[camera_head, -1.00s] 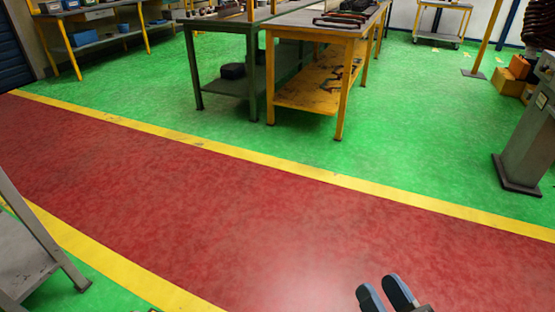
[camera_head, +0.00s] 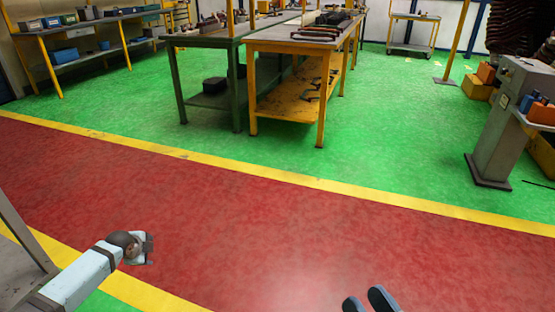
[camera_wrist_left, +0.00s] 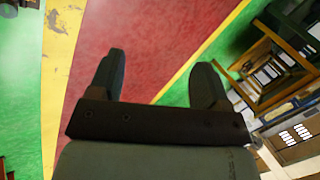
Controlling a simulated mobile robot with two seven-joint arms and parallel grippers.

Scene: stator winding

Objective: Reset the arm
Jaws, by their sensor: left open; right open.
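My right gripper (camera_head: 363,298) shows at the bottom edge of the head view. Its two dark fingers stand apart with nothing between them, above the red floor.
A yellow workbench (camera_head: 290,48) and a green bench (camera_head: 205,42) stand beyond the red lane (camera_head: 270,235). A grey pedestal (camera_head: 500,130) stands at the right. A grey stand (camera_head: 15,270) is at the lower left, close to my left arm. The red lane ahead is clear.

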